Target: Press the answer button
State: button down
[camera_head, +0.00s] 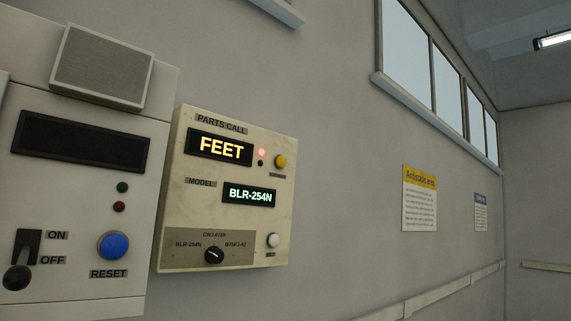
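A cream wall panel labelled PARTS CALL (225,197) hangs left of centre. Its upper display (220,147) reads FEET in yellow, and a red lamp (262,152) glows beside it. A yellow button (280,161) sits right of the lamp; the small label under it is too blurred to read for certain. The MODEL display (249,195) reads BLR-254N. Below are a black selector knob (214,255) and a white button (273,240) with an unreadable label. My gripper is not in view, so its state does not show.
A grey panel (75,200) with a blue RESET button (113,245) and an ON/OFF switch (27,247) stands close on the left.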

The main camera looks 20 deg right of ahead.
aim_at(281, 162)
jog(key=u, duration=0.1)
jog(key=i, duration=0.9)
jog(key=z, duration=0.1)
